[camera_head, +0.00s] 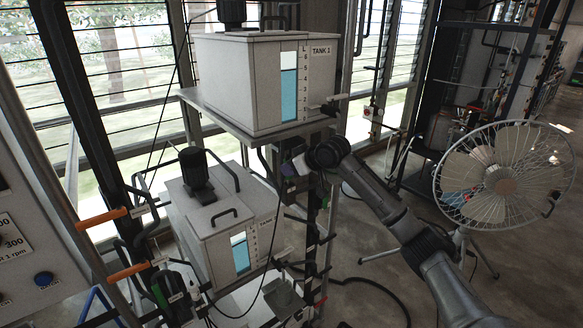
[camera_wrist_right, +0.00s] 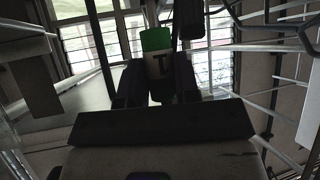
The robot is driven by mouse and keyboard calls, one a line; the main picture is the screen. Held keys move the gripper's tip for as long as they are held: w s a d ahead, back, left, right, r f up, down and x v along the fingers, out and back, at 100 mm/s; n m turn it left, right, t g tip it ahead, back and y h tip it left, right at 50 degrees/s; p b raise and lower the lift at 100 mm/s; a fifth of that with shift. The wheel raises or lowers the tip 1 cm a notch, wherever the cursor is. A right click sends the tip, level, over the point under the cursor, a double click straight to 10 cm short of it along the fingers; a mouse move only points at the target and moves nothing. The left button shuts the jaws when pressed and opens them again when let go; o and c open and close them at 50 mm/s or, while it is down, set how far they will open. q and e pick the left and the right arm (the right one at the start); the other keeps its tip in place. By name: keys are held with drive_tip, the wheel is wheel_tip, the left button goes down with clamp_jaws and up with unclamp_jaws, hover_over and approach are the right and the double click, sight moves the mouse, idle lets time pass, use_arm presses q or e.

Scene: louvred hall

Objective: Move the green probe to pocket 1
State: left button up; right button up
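In the right wrist view the green probe (camera_wrist_right: 157,62), with a green top and a pale label with a dark T, stands between the two dark fingers of my right gripper (camera_wrist_right: 158,80). The fingers lie against its sides, so the gripper looks shut on it. In the head view my right gripper (camera_head: 296,165) is below the front corner of Tank 1's shelf; the probe's green top cannot be made out there. I cannot pick out pocket 1 in either view. My left gripper is not in view.
Tank 1 (camera_head: 262,85) stands on a metal shelf (camera_head: 225,118) above and close to my right gripper. A lower tank (camera_head: 222,228), pipes and cables crowd below. A green cylinder (camera_head: 160,296) stands at lower left. A fan (camera_head: 500,180) stands at right.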

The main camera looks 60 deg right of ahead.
drive_tip(key=o, duration=0.5)
drive_tip(key=shift+c, duration=0.2)
drive_tip(key=shift+o, duration=0.2)
drive_tip(key=r, duration=0.1)
drive_tip(key=s+r+p, duration=0.1)
drive_tip(key=r, duration=0.1)
drive_tip(key=s+r+p, duration=0.1)
drive_tip(key=shift+s+a+r, duration=0.15)
drive_tip(key=shift+s+r, duration=0.05)
drive_tip(key=shift+r, duration=0.1)
drive_tip(key=shift+s+r, duration=0.45)
drive_tip(key=shift+r, duration=0.35)
drive_tip(key=b+v, duration=0.3)
drive_tip(key=v, duration=1)
drive_tip(key=shift+s+r+b, duration=0.25)
drive_tip(key=shift+s+b, duration=0.1)
drive_tip(key=shift+b, duration=0.05)
